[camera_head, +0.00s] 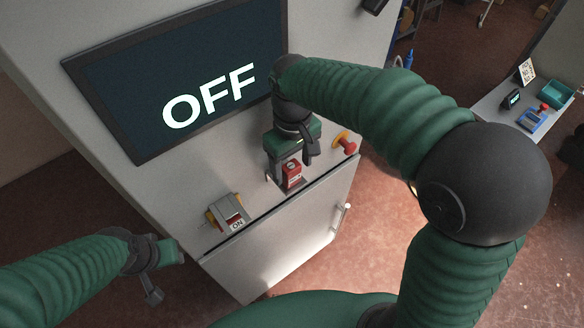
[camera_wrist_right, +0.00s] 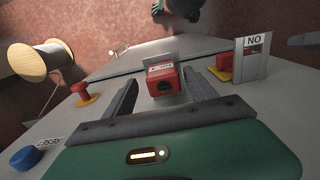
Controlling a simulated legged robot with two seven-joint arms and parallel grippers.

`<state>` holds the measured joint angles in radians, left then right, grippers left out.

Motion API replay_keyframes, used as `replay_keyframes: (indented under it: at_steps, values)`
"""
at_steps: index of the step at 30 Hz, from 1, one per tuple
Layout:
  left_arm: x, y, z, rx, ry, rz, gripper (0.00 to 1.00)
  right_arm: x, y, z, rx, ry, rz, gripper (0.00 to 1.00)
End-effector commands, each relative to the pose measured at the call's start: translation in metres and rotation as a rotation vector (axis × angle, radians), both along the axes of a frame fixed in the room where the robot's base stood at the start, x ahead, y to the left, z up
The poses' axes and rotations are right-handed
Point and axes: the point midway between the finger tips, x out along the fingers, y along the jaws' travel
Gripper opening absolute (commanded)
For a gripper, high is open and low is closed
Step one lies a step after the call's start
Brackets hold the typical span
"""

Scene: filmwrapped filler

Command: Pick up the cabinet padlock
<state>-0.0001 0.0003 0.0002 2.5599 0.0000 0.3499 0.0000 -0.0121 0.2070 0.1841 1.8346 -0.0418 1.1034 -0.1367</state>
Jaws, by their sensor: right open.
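The red padlock (camera_head: 292,174) is at the front of the cabinet's sloped top, above the door seam, in the head view. In the right wrist view the padlock (camera_wrist_right: 164,83) shows its red body with a pale label and a grey metal plate behind it. My right gripper (camera_head: 288,172) is open over the padlock. In the right wrist view its two dark fingers (camera_wrist_right: 163,92) stand on either side of the padlock, with gaps visible. My left gripper (camera_head: 176,252) is at the lower left, away from the padlock; its fingers are too small to read.
A blue button (camera_wrist_right: 25,158) is nearby. The OFF screen (camera_head: 190,85) rises behind. A side table (camera_head: 497,108) stands far right.

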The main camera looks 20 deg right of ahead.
Motion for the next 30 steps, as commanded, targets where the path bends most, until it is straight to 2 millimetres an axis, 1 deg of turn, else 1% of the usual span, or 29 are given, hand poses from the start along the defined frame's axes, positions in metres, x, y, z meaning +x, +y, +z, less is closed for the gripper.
replay_keyframes:
  at_steps: [1, 4, 6, 10, 11, 25, 26, 30]
  values:
    - [0.0, 0.0, 0.007, 0.0, -0.001, 0.0, 0.36, -0.001, 0.0, -0.006, -0.001, 0.005, 0.001, 0.65]
    - [0.0, 0.0, 0.008, 0.0, 0.0, 0.0, 0.36, 0.0, 0.0, -0.018, 0.0, 0.001, 0.001, 0.65]
    - [0.0, 0.0, 0.007, 0.0, 0.0, 0.0, 0.36, 0.0, 0.001, -0.022, -0.001, 0.001, 0.001, 0.65]
    - [0.0, 0.0, 0.007, 0.0, 0.0, 0.0, 0.36, 0.001, 0.001, -0.022, -0.001, 0.001, 0.001, 0.65]
    - [0.0, 0.0, 0.007, 0.0, 0.0, 0.0, 0.36, 0.001, 0.001, -0.022, -0.001, 0.001, 0.001, 0.64]
    - [0.0, 0.0, 0.007, 0.0, 0.0, 0.0, 0.36, 0.0, 0.0, -0.022, -0.001, -0.001, 0.0, 0.03]
    - [0.0, 0.0, 0.007, 0.0, 0.0, 0.0, 0.36, 0.001, 0.0, -0.022, -0.001, 0.0, 0.0, 0.0]
    - [0.0, 0.0, 0.007, 0.0, 0.0, 0.0, 0.36, 0.001, 0.0, -0.021, -0.001, 0.0, 0.001, 0.0]
